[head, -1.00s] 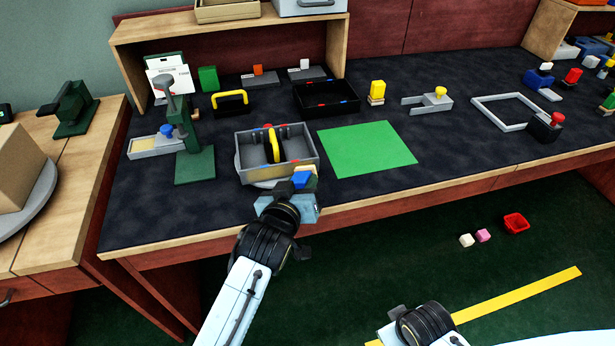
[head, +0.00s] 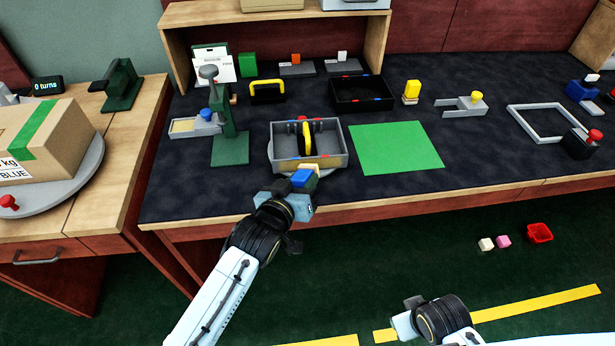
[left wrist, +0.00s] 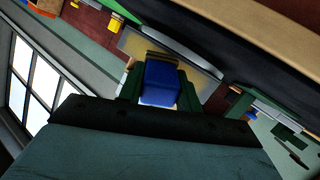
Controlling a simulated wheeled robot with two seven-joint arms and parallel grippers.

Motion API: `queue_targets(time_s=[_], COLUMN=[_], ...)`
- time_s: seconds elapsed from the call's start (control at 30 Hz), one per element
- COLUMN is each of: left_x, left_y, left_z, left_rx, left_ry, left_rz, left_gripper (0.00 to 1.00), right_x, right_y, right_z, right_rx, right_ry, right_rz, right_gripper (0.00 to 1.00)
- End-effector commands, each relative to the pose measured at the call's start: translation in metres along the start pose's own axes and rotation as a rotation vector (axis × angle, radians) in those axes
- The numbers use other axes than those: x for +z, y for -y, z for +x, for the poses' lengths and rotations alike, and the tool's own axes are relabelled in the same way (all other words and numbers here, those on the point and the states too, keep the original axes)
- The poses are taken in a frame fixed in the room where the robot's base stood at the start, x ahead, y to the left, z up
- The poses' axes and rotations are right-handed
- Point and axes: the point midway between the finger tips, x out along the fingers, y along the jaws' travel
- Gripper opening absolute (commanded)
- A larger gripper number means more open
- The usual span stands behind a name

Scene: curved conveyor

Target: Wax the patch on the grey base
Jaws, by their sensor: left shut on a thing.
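A grey base (head: 207,131) with a tan patch (head: 183,126) lies at the left of the dark bench, beside a green stand with a lever (head: 230,150). A blue knob stands at its right end. My left gripper (head: 298,188) is shut on a blue block (head: 301,178) with a tan part at its far end. It is near the bench's front edge, just in front of the grey tray, right of the base and apart from it. The left wrist view shows the blue block (left wrist: 160,84) between green fingers. The right arm shows low right (head: 430,318); its fingertips cannot be made out.
A grey tray (head: 335,160) with a yellow-and-black handled thing stands right of the green stand. A green mat (head: 397,150) lies right of it. A black tray (head: 362,105) and yellow-handled tool (head: 267,91) are behind. A side table with a carton (head: 45,140) is left.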

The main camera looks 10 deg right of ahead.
Motion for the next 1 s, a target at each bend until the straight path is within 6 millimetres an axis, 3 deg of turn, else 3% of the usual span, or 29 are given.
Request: queue_targets(time_s=[0.33, 0.67, 1.0], left_x=[-0.006, -0.007, -0.011], left_y=[0.025, 0.037, 0.062], left_z=[-0.014, -0.02, -0.034], left_rx=[-0.002, -0.001, -0.002], left_ry=[0.002, 0.001, 0.001], left_rz=[0.002, 0.001, 0.002], left_gripper=[0.11, 0.11, 0.11], right_x=[-0.004, -0.006, -0.009], right_y=[-0.002, -0.003, -0.004], right_z=[-0.019, -0.025, -0.04], right_rx=[0.0, 0.0, 0.0], right_ry=[0.0, 0.0, 0.0], right_rz=[0.0, 0.0, 0.0], right_gripper=[0.51, 0.51, 0.51])
